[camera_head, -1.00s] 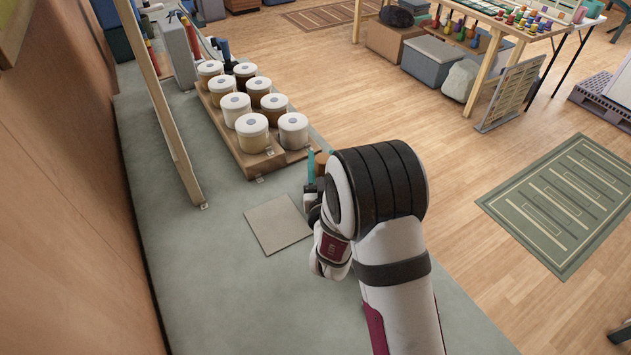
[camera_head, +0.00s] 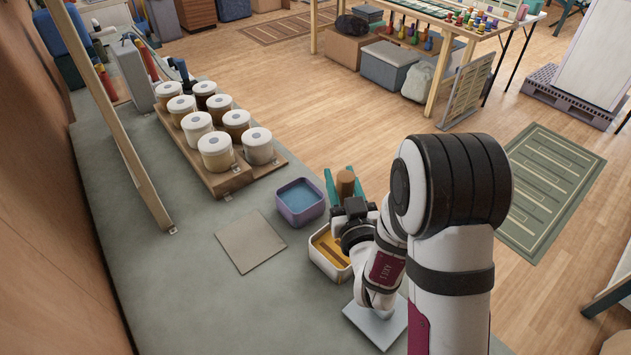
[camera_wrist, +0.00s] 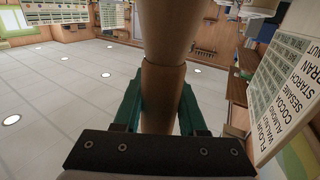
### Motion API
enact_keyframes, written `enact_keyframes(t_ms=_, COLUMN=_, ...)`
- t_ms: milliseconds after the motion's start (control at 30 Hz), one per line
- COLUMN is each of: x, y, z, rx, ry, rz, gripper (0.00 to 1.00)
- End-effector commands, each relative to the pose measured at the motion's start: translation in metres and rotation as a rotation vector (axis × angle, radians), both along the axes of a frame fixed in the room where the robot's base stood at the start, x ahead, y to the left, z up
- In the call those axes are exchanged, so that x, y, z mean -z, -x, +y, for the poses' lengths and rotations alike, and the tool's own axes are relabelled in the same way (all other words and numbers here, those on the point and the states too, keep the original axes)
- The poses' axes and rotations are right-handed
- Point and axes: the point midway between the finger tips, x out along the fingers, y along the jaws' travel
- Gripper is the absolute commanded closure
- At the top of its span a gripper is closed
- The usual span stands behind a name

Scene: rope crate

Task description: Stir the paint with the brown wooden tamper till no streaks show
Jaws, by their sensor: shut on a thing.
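My gripper (camera_head: 343,186) has teal fingers closed on a brown wooden cylinder, the tamper (camera_head: 346,181). In the wrist view the tamper (camera_wrist: 162,85) stands between both fingers (camera_wrist: 160,105) and runs beyond them. A cream-rimmed square tub (camera_head: 318,262) holds yellow-orange paint (camera_head: 328,247) with a dark brown band across it. My gripper is at the tub's far right side and hides part of it. Whether the tamper touches the paint cannot be seen. A purple-grey tub (camera_head: 301,219) with blue contents stands just behind and left of the paint tub.
A beige square tile (camera_head: 250,241) lies left of the tubs, and a pale blue square (camera_head: 377,324) lies in front, partly under my arm. A wooden rack (camera_head: 233,180) with several lidded jars stands at the back. The grey surface is clear at the front left.

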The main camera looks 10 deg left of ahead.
Motion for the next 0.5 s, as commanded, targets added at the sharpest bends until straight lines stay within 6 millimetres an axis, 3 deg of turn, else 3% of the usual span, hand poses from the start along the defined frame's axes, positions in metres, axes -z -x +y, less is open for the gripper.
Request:
enact_keyframes(t_ms=300, x=-0.001, y=0.002, z=-0.003, rx=-0.002, ry=-0.002, rz=0.001, gripper=1.00)
enact_keyframes(t_ms=500, x=0.017, y=0.002, z=-0.003, rx=-0.002, ry=-0.002, rz=0.004, gripper=1.00)
